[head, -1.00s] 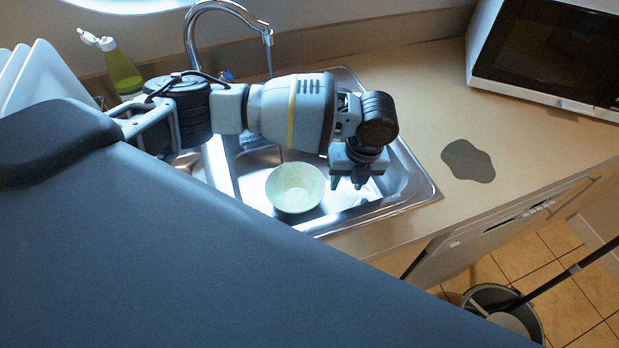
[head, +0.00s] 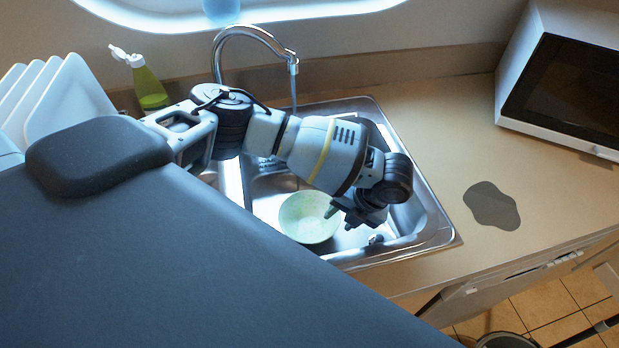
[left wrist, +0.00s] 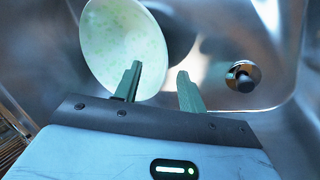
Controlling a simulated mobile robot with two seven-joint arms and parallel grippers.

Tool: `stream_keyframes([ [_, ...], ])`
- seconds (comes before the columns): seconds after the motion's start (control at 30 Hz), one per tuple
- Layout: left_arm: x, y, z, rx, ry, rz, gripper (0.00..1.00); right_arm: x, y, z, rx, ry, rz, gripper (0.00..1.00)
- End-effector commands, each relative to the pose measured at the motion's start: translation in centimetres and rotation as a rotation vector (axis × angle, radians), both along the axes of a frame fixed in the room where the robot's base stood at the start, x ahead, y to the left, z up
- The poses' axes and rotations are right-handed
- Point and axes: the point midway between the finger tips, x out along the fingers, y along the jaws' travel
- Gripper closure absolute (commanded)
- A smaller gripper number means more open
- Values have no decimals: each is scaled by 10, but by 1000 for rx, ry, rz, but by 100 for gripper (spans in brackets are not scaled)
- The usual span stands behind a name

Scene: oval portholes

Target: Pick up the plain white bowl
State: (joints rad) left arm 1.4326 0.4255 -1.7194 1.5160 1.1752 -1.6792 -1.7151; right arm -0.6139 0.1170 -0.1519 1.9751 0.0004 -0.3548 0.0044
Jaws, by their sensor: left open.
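A pale bowl with faint green speckles (head: 305,222) sits in the steel sink basin; no plain white bowl shows. It also shows in the left wrist view (left wrist: 115,45), where it looks tilted. My left gripper (head: 341,217) is open and empty at the bowl's right rim. In the left wrist view, the left finger of this gripper (left wrist: 159,74) overlaps the bowl's inside and the right finger is outside it, so the rim appears between them. I cannot tell whether they touch. My right gripper is not in view.
The sink rim (head: 437,228) surrounds the basin, and the faucet (head: 290,68) arches behind my arm. A drain (left wrist: 243,76) lies right of the bowl. White plates (head: 62,90) and a green bottle (head: 148,85) stand left, a microwave (head: 565,80) right. The counter has a dark patch (head: 491,205).

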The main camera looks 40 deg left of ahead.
Motion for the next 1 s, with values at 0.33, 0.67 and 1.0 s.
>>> stream_keyframes([
  [0.33,-10,15,-39,2,1,2,59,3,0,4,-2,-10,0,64],
  [0.67,-10,16,-41,1,-1,2,66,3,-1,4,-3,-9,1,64],
  [1.0,-10,16,-41,1,0,2,100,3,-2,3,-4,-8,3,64],
])
